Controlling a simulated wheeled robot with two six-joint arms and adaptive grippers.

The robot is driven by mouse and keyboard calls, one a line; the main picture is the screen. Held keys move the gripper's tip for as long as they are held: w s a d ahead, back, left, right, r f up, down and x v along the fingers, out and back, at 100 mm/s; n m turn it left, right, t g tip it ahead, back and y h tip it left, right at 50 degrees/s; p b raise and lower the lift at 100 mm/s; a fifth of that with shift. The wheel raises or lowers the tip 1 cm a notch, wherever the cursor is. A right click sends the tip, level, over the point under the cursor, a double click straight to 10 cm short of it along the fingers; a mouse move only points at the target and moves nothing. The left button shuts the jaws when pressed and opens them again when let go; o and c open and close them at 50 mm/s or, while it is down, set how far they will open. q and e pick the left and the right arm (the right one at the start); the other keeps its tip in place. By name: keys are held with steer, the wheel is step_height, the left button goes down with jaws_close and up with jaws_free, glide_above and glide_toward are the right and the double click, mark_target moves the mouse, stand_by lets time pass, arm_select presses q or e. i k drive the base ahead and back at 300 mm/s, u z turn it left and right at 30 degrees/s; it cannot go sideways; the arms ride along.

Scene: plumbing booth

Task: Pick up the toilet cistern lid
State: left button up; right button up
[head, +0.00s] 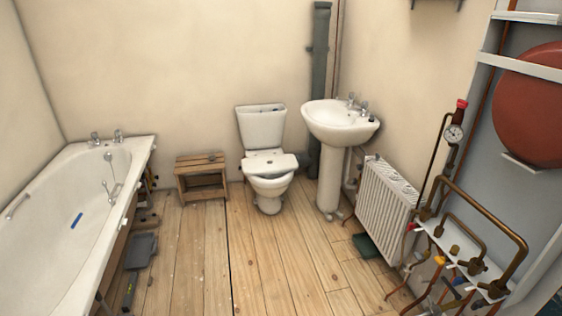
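The white toilet stands against the back wall, near the middle of the head view. Its cistern (262,129) seems open at the top, with small dark parts showing inside the rim. A flat white slab (269,165) with a few dark marks lies across the rear of the toilet bowl (271,187). It looks like the cistern lid, but at this size I cannot be certain that it is not part of the seat. Neither of my grippers is in view.
A wooden step stool (201,179) stands left of the toilet, and a pedestal basin (331,150) close on its right. A bathtub (122,165) lines the left wall. A radiator (383,206) and copper pipework (487,219) are at the right. The floorboards (250,258) in front are clear.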

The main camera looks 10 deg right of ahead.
mark_target(255, 166)
steer(key=z, duration=0.45)
steer(key=i, duration=1.85)
steer(key=u, duration=0.3)
steer(key=i, duration=1.65)
steer(key=u, duration=0.7)
